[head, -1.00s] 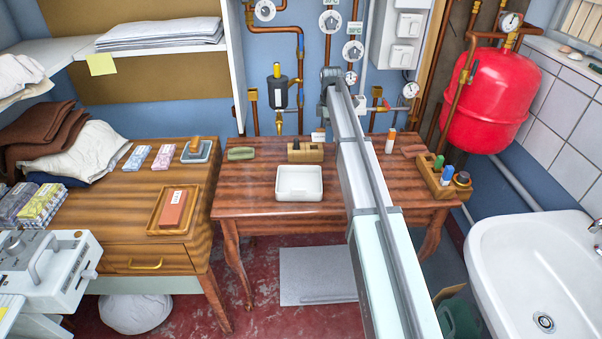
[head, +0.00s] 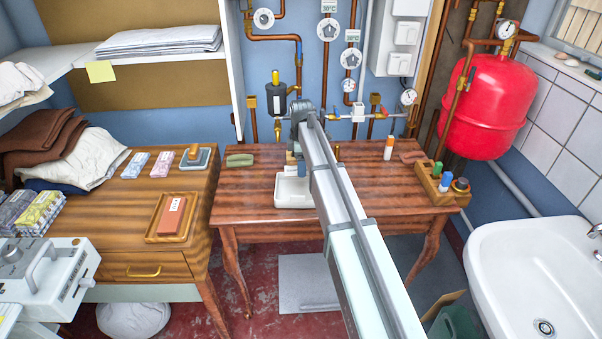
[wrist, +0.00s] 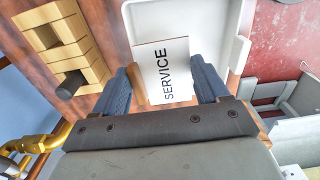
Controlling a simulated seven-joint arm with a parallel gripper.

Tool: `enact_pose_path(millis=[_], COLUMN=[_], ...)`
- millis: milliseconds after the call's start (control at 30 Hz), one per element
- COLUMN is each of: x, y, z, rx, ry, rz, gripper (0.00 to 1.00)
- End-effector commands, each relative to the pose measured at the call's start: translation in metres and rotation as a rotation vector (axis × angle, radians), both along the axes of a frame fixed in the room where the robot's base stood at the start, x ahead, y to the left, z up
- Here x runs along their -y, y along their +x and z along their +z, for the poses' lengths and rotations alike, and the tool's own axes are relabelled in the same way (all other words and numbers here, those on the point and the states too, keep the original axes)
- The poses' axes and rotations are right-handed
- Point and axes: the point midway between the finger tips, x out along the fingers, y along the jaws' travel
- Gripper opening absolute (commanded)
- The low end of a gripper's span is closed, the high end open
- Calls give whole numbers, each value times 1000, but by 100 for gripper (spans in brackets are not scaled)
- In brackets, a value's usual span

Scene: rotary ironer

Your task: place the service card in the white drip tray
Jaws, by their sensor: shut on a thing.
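The service card, a white card marked "SERVICE" (wrist: 163,72), is held between the two dark blue fingers of my gripper (wrist: 164,88) in the wrist view. The white drip tray (wrist: 228,22) lies just beyond and below the card, which covers part of it. I cannot tell whether card and tray touch. In the head view the drip tray (head: 291,199) sits on the reddish wooden table, its right part hidden by my arm.
A wooden block holder (wrist: 62,40) stands beside the tray. A green item (head: 240,160) lies to the tray's left on the table (head: 250,181). A wooden caddy with bottles (head: 441,187) stands at the right end. Pipes and gauges line the wall behind.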

Motion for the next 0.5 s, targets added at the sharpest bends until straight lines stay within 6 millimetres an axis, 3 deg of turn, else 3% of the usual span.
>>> enact_pose_path(millis=[333,500], x=[0,0], y=[0,0], z=[-34,-40], rx=[-2,0], ry=[0,0], rz=[0,0], gripper=[46,46])
